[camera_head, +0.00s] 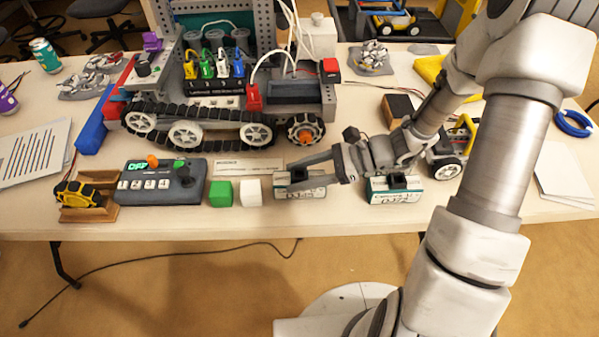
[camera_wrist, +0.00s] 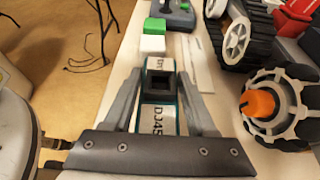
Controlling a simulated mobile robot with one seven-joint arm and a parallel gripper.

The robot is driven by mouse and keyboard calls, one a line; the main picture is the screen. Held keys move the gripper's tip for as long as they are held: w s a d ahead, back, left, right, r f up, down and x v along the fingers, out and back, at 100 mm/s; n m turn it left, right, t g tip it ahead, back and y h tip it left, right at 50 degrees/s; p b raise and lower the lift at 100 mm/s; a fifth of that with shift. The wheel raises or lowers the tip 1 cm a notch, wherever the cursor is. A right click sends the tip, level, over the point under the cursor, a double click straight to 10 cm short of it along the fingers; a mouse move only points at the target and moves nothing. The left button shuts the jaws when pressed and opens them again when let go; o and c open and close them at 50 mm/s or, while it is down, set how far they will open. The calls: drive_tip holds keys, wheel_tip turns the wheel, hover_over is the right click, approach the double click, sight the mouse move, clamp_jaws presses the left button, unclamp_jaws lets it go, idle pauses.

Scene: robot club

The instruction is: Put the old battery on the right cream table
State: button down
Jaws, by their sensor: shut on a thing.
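My gripper (camera_head: 306,168) is at the front of the long cream table (camera_head: 215,224). It is shut on a grey-and-teal battery (camera_head: 301,191) with a white label and a dark square handle opening. In the wrist view this battery (camera_wrist: 158,121) sits between the two fingers. Its base is at or very near the tabletop; I cannot tell if it touches. A similar labelled battery (camera_head: 393,193) stands to its right, apart from it. I cannot tell which battery is the old one, and no second cream table is clearly seen.
A white cube (camera_head: 251,192), a green cube (camera_head: 221,194) and a control box (camera_head: 160,184) stand left of the held battery. A large tracked robot (camera_head: 200,125) fills the table behind. A small wheeled robot (camera_head: 448,160) and white paper (camera_head: 565,178) lie to the right.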

drive_tip(key=shift+c, duration=0.6)
unclamp_jaws()
drive_tip(key=shift+f, duration=0.1)
drive_tip(key=shift+r+p, duration=3.2)
drive_tip(key=shift+r, duration=0.4)
